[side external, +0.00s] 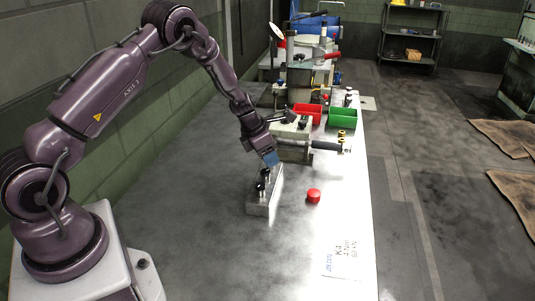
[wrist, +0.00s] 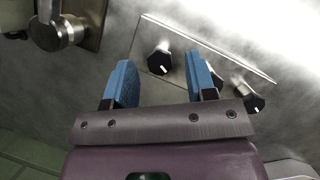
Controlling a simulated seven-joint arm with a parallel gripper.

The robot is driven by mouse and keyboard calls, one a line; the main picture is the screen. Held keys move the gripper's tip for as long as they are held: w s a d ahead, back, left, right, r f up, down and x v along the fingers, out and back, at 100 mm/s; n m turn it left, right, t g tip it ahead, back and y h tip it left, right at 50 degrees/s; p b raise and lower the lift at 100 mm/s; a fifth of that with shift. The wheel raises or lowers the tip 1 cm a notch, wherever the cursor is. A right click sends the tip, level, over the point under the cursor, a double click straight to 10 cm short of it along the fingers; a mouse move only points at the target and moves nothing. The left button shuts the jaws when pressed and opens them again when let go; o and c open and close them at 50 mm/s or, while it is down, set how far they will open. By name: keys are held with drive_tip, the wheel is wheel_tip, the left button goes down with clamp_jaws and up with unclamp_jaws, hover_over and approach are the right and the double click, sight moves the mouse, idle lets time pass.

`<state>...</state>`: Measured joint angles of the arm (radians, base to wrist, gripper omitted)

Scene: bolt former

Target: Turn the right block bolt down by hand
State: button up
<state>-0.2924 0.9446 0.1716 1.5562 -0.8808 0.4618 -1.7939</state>
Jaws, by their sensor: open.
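A grey metal block (side external: 262,207) lies on the bench and carries bolts with black knobs. In the side view the far knob (side external: 265,173) is just below my gripper (side external: 270,159), and the near knob (side external: 260,187) stands closer to the camera. In the wrist view my blue fingers are open and empty. One black knob (wrist: 159,63) with a white mark shows between the fingers, on a pale shank. Another knob (wrist: 250,101) lies outside the right finger. I see no contact with either knob. I cannot tell which bolt is named right.
A red button (side external: 313,195) sits right of the block. A machine with a dark handle (side external: 328,146) stands just behind my gripper. Red (side external: 307,113) and green (side external: 341,118) bins are farther back. The bench (side external: 225,265) is clear in front, apart from a printed label.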

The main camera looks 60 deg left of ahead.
drive_tip(key=shift+c, duration=0.2)
drive_tip(key=c, duration=0.9)
drive_tip(key=shift+m, duration=0.3)
